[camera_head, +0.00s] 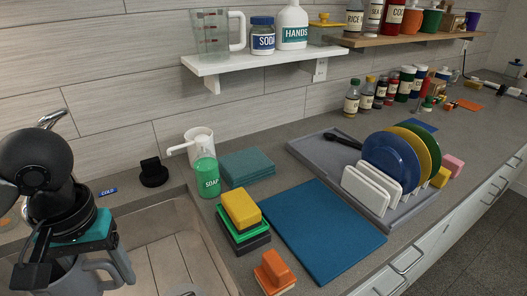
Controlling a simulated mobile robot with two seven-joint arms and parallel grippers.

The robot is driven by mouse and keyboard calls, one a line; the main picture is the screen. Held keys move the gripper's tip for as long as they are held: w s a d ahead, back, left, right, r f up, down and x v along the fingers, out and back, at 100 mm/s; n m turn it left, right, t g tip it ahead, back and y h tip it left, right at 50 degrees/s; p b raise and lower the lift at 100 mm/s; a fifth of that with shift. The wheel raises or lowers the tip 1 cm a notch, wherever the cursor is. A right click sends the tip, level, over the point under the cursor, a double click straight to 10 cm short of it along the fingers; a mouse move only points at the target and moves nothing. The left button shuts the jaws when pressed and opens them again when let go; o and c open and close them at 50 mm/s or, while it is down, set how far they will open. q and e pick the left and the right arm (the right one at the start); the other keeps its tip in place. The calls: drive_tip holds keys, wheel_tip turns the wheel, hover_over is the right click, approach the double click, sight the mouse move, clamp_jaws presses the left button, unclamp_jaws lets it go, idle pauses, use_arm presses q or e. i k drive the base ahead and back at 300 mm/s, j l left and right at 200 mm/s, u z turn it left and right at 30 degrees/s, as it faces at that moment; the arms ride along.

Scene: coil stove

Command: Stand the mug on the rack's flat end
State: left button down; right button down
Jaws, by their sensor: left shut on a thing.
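My left gripper (62,260) is at the lower left, over the sink's left side. It is shut on a grey mug (78,281), whose handle points right. The gripper hides part of the mug, and the picture's bottom edge cuts it off. The grey rack (309,151) stands on the counter right of centre, well away from the mug. White slotted holders (372,190) on it hold a blue plate (389,160), a yellow plate and a green plate upright. A black utensil (343,138) lies at its far left end, with bare flat surface around it. My right gripper is out of view.
A blue mat (325,235) lies before the rack. Stacked sponges (241,212), an orange block (275,268), a green soap bottle (207,177) and folded teal cloths (247,165) stand between sink (165,240) and rack. A white shelf (255,60) hangs above.

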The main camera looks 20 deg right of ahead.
sight(333, 160)
drive_tip(key=l+z, duration=0.3)
drive_tip(key=l, duration=0.4)
drive_tip(key=i+l+z, duration=0.1)
drive_tip(key=l+z, duration=0.15)
drive_tip(key=l, duration=0.45)
